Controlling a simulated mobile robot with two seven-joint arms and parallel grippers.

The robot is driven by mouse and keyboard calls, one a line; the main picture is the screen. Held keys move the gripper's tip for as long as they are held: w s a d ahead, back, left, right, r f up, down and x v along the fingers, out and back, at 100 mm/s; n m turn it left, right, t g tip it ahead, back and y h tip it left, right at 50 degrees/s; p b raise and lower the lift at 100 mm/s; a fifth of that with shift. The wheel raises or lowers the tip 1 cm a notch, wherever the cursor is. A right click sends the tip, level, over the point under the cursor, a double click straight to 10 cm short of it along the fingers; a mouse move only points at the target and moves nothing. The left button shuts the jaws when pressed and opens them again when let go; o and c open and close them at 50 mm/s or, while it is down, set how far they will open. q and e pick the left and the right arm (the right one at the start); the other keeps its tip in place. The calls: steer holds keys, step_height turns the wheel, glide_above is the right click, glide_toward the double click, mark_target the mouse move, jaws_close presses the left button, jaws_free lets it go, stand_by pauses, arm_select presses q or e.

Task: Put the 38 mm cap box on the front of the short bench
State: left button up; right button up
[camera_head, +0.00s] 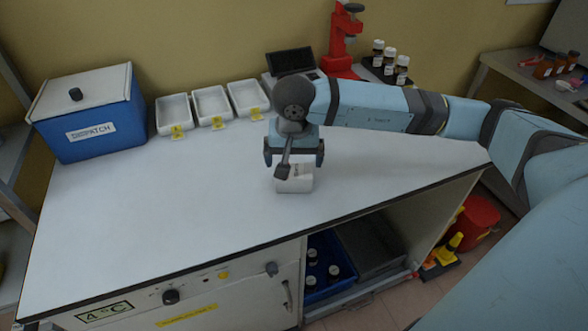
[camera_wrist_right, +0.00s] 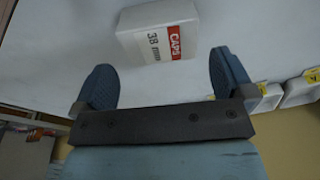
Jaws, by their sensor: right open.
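The 38 mm cap box (camera_head: 295,182) is a small white box standing on the white bench top (camera_head: 150,215), toward the bench's right part and near its front edge. In the right wrist view the box (camera_wrist_right: 160,38) shows a "38 mm" label and a red "CAPS" band. My right gripper (camera_head: 293,160) is above the box, pointing down, and hides part of it. In the wrist view its two blue fingers are apart, with the box beyond the tips and a gap to each side. The left gripper does not show.
A blue "DISPATCH" box (camera_head: 90,115) stands at the back left. White trays (camera_head: 212,105) with yellow tags line the back, beside a dark device (camera_head: 290,62), a red stand (camera_head: 342,40) and brown bottles (camera_head: 390,62). The bench's left and middle are clear.

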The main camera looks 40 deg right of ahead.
mark_target(294, 176)
steer(key=r, duration=0.5)
steer(key=shift+s+a, duration=0.25)
steer(key=shift+s, duration=0.1)
